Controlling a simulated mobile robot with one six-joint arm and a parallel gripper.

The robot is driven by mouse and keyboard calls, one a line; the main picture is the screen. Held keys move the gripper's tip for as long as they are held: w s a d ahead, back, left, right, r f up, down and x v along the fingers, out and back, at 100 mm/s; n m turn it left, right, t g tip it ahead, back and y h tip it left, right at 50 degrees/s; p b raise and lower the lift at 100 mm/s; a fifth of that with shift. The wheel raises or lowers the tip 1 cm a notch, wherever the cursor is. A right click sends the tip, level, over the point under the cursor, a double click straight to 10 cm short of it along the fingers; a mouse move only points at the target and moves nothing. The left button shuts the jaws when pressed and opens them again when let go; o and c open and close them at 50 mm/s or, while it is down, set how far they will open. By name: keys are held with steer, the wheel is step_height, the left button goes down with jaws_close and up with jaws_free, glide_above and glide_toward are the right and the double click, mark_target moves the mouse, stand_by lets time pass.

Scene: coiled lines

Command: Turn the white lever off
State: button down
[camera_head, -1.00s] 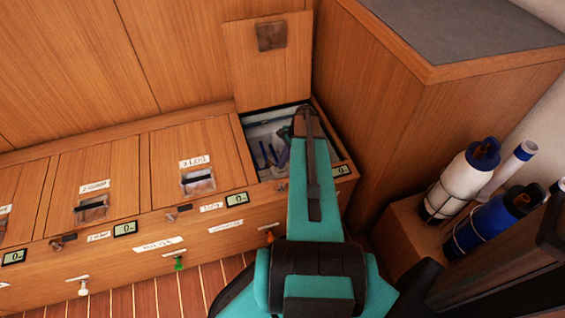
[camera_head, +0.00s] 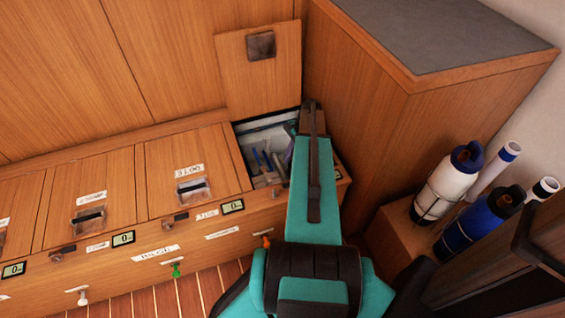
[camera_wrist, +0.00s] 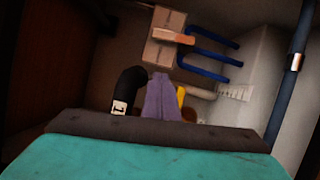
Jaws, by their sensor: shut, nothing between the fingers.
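The white lever (camera_head: 82,295) is a small white handle on the front face of the wooden bench, at the lower left of the head view. A green lever (camera_head: 176,270) and an orange lever (camera_head: 266,241) sit farther right on the same face. My teal arm reaches over the open compartment (camera_head: 250,140) at the bench's right end, well away from the white lever. In the wrist view my gripper (camera_wrist: 160,130) shows as a dark edge over teal, shut with nothing held. Its tips are hidden in the head view. The white lever is not in the wrist view.
The compartment's lid (camera_head: 262,75) stands raised against the wall. The wrist view shows a purple cloth (camera_wrist: 160,100), a black tube (camera_wrist: 127,85), blue pipes (camera_wrist: 210,55) and small boxes (camera_wrist: 158,52). A tall cabinet (camera_head: 385,110) and bottles (camera_head: 448,185) stand to the right.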

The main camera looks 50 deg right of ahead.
mark_target(266, 173)
steer(key=shift+p+v, duration=0.45)
steer(key=shift+v, duration=2.15)
steer(key=shift+a+b, duration=0.15)
steer(key=shift+b, duration=0.2)
steer(key=a+b, duration=0.1)
steer(key=b, duration=0.3)
steer(key=a+b, duration=0.1)
steer(key=b, duration=0.4)
steer(key=w+a+b, duration=0.1)
steer(key=a+b, duration=0.1)
steer(key=b, duration=0.2)
steer(key=shift+w+a+f, duration=0.1)
steer(key=shift+f, duration=0.3)
steer(key=shift+r, duration=0.1)
steer(key=shift+b+x, duration=2.6)
steer(key=shift+x, duration=2.45)
steer(key=shift+m+p, duration=0.3)
